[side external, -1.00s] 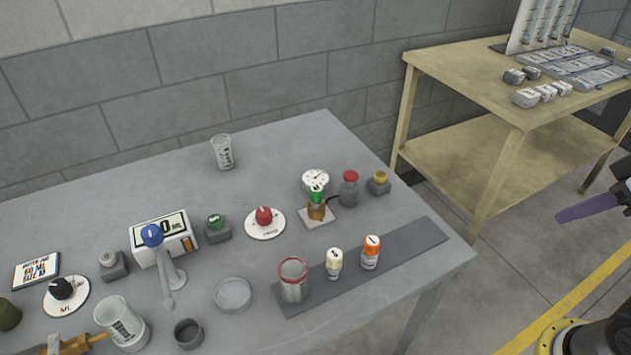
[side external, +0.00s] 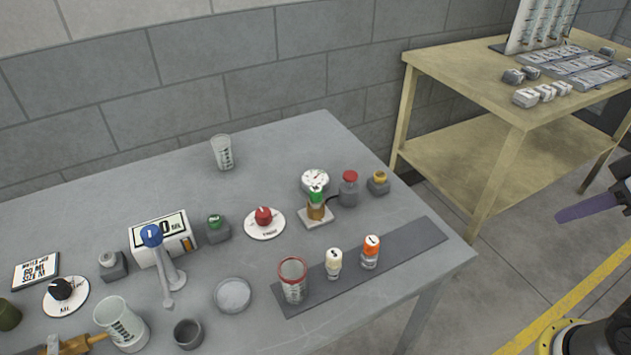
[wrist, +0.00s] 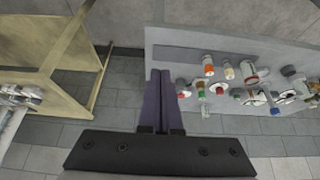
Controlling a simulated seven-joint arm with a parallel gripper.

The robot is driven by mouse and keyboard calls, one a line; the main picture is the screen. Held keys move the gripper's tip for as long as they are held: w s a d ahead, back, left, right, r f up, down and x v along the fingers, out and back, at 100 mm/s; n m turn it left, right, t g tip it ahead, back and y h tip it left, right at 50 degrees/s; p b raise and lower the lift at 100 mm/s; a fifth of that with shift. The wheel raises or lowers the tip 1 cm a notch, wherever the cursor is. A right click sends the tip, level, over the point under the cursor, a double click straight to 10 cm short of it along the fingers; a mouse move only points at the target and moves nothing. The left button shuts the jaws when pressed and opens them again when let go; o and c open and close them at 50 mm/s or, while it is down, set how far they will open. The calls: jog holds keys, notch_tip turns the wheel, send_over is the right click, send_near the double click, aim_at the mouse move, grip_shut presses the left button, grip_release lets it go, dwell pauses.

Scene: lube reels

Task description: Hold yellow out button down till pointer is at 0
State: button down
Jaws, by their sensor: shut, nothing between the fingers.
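The yellow button (side external: 378,177) sits on a small grey box at the right of the grey table, in the side external view. The round white dial gauge (side external: 315,180) stands left of it, behind a green-topped brass fitting (side external: 316,203). Its pointer is too small to read. My gripper (side external: 560,216) is at the right edge of that view, off the table and well apart from the button. In the wrist view, its long purple fingers (wrist: 160,74) lie together, shut and empty. I cannot clearly pick out the yellow button in the wrist view.
A red-topped grey bottle (side external: 349,188) stands between gauge and button. A red knob (side external: 263,216) is farther left. A wooden bench (side external: 500,120) stands behind. Floor lies between gripper and table.

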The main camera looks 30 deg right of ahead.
jog(key=w+d+r+m+t+h, duration=0.1)
jog(key=w+r+m+t, duration=0.1)
jog(key=w+r+m, duration=0.3)
jog(key=w+d+r+m+t, duration=0.1)
jog(key=w+r+t, duration=0.15)
jog(key=w, duration=0.45)
jog(key=m+y, duration=0.2)
send_over(383, 177)
notch_tip(383, 177, down, 16)
jog(key=shift+a+f+g, duration=0.1)
jog(key=shift+f+g, duration=0.15)
jog(key=shift+g, duration=0.2)
jog(key=shift+f, duration=4.4)
